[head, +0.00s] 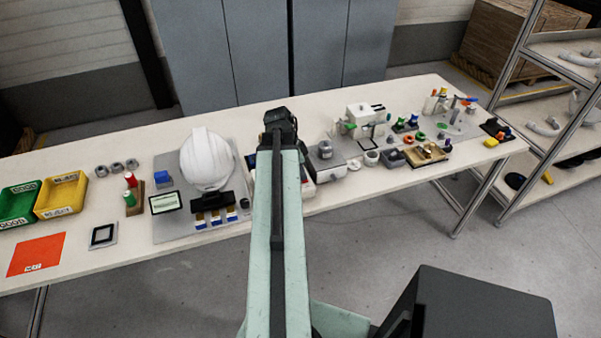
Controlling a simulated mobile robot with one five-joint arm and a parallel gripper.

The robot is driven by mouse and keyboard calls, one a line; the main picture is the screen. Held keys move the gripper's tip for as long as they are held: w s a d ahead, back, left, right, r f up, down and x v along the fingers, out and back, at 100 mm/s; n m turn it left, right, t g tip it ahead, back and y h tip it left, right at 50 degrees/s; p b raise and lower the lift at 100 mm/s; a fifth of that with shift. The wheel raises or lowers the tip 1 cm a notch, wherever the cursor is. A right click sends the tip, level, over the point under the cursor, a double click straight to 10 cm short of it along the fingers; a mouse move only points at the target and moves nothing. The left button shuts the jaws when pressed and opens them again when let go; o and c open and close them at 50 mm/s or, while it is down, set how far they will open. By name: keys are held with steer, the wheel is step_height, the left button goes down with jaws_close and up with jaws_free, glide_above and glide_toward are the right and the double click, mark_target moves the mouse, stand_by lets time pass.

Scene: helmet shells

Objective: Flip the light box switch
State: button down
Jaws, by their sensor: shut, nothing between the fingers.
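My gripper (280,122) is the dark end of my pale green arm. It shows over the table, right of the white helmet shell, and it is shut and empty. Its fingertips are small and dark here, and I cannot make out a gap to what is below.
The white helmet shell (207,160) stands on a grey board left of my arm. Yellow (61,196) and green bins are at far left. Several small fixtures crowd the table's right half. A metal shelf (545,120) stands at right.

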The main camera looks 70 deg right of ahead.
steer(key=p+v, duration=1.3)
steer(key=shift+s+d+r, duration=0.2)
steer(key=shift+s+r, duration=0.05)
steer(key=shift+r, duration=0.25)
steer(key=shift+w+d+r, duration=0.15)
steer(key=shift+w+d, duration=0.15)
steer(key=shift+d, duration=0.45)
steer(key=b+x, duration=0.8)
steer(key=x, duration=0.1)
steer(key=b+x, duration=0.4)
steer(key=b, duration=0.1)
steer(key=shift+w+a+f, duration=0.35)
steer(key=shift+f, duration=0.25)
